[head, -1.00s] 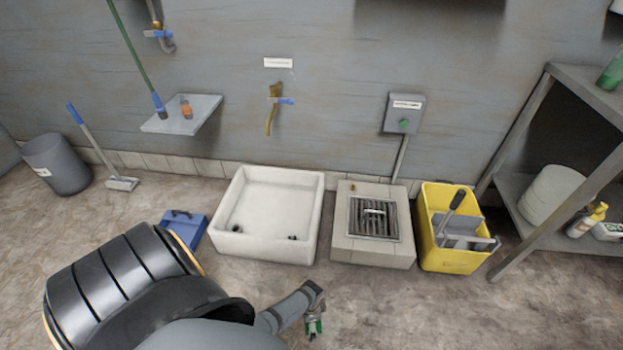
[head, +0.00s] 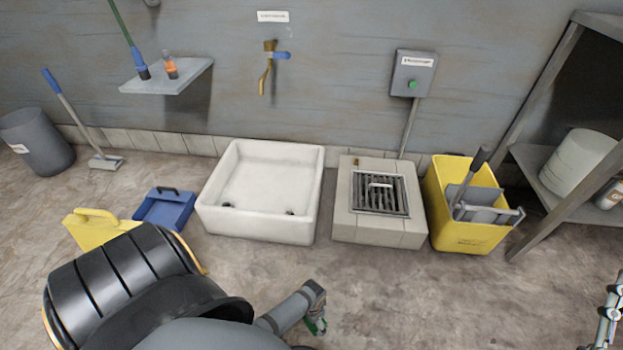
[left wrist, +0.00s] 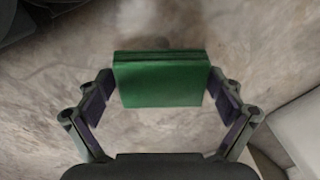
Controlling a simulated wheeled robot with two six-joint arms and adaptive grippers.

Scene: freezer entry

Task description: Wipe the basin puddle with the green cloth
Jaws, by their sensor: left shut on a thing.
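The green cloth (left wrist: 160,80) is a folded block between the fingers of my left gripper (left wrist: 162,92) in the left wrist view, held above the floor. In the head view my left gripper (head: 316,325) is at bottom centre, in front of the white basin (head: 212,217), with a bit of green at its tip. The basin stands on the floor against the wall. Two small dark spots show inside it near the front; I cannot make out a puddle. Part of what looks like my right gripper (head: 610,312) shows at the right edge; its fingers are unclear.
A floor drain block (head: 350,228) and a yellow mop bucket (head: 468,238) stand right of the basin, then a metal shelf rack (head: 535,165). A blue dustpan (head: 166,210) and yellow object (head: 92,232) lie left. A brass tap (head: 266,70) is above.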

